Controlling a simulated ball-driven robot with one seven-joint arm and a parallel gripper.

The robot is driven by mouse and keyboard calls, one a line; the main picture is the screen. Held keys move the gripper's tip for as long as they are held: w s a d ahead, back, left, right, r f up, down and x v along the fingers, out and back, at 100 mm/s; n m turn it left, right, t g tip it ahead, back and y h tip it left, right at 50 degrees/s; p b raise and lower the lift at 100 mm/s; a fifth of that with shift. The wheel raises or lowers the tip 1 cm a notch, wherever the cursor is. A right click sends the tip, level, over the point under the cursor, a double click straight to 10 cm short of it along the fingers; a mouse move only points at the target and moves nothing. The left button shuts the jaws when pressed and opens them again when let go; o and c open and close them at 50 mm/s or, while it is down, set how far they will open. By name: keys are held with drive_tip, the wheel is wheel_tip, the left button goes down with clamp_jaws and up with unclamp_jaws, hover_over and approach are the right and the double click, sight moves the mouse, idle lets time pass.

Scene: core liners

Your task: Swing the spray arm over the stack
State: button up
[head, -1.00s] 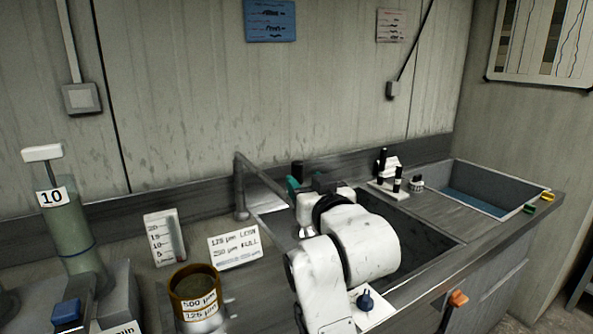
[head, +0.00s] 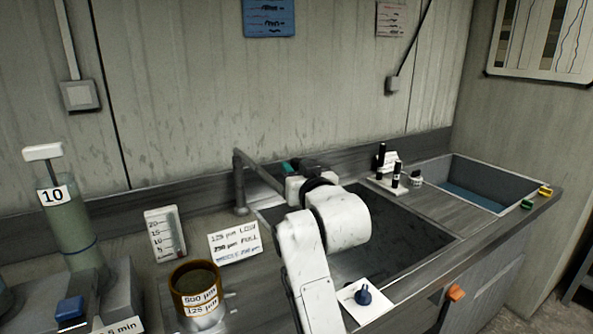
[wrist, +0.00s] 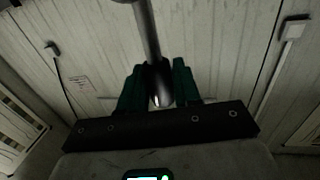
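The spray arm (head: 263,172) is a grey metal tube on a post at the back of the bench. It slants right and forward over the sink. In the wrist view its tube (wrist: 149,35) runs down between the two dark green fingers of my gripper (wrist: 158,78). The fingers sit close along both sides; whether they press on it is unclear. In the head view my gripper (head: 292,166) is above the sink, partly hidden by my white arm. The stack (head: 196,285) of brown-rimmed sieves, labelled 500 µm and 125 µm, stands upright at front left.
The sink (head: 415,238) lies under my arm. A white plate with a blue knob (head: 364,296) sits at its front edge.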

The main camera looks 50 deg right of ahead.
clamp_jaws()
drive_tip(key=w+a+b, duration=0.3)
drive_tip(key=w+a, duration=0.3)
drive_tip(key=a, duration=0.4)
drive_tip(key=w+a+b, duration=0.4)
drive_tip(key=w+a, duration=0.2)
drive_tip(key=a, duration=0.4)
drive_tip(key=shift+w+a, duration=0.15)
drive_tip(key=shift+w, duration=0.2)
drive_tip(key=shift+o, duration=2.2)
unclamp_jaws()
